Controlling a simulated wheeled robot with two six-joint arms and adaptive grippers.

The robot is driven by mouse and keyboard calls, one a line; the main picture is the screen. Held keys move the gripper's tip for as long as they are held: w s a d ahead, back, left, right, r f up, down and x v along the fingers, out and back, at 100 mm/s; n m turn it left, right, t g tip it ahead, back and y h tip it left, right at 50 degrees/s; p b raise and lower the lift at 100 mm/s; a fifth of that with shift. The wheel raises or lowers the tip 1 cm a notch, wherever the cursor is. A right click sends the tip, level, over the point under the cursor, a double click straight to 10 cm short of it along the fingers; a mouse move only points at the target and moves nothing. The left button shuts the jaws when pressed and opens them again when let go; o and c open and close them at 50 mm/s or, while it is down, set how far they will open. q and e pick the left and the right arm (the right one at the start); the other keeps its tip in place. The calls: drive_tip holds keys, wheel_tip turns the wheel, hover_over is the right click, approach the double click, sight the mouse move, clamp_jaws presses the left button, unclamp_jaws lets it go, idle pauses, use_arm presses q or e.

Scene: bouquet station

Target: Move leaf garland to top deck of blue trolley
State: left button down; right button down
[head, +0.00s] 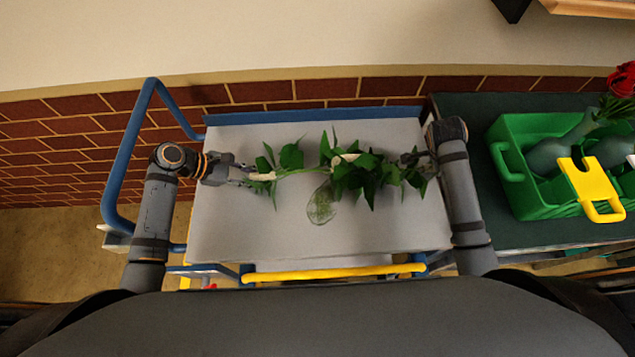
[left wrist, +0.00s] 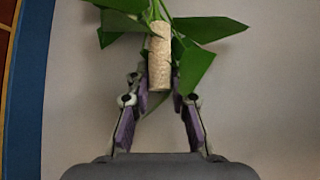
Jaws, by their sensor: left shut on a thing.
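The leaf garland (head: 365,173), a string of green leaves on a thin stem, stretches left to right over the grey top deck (head: 225,228) of the blue trolley (head: 118,165). Whether it touches the deck is unclear. My left gripper (head: 246,176) is shut on the garland's left end, at a tan wrapped grip (left wrist: 160,58) that sits between the fingers in the left wrist view (left wrist: 157,88). My right gripper (head: 416,162) is at the garland's right end; leaves and the wrist hide its jaws.
A clear oval thing with green specks (head: 320,205) shows on or over the deck below the leaves. Right of the trolley, a dark green table (head: 465,112) bears a green crate (head: 520,203) with grey vases, a yellow handled piece (head: 592,187) and red flowers (head: 622,80). A brick wall stands behind.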

use_arm(q)
drive_tip(key=c, duration=1.6)
unclamp_jaws()
drive_tip(key=shift+f, duration=0.35)
use_arm(e)
drive_tip(key=c, duration=1.6)
unclamp_jaws()
drive_tip(key=shift+f, duration=0.35)
use_arm(q)
drive_tip(key=o, duration=0.4)
drive_tip(key=shift+r, duration=0.1)
use_arm(e)
drive_tip(key=o, duration=0.4)
drive_tip(key=shift+r, duration=0.1)
use_arm(q)
drive_tip(key=shift+r, duration=0.1)
use_arm(e)
drive_tip(key=shift+r, duration=0.15)
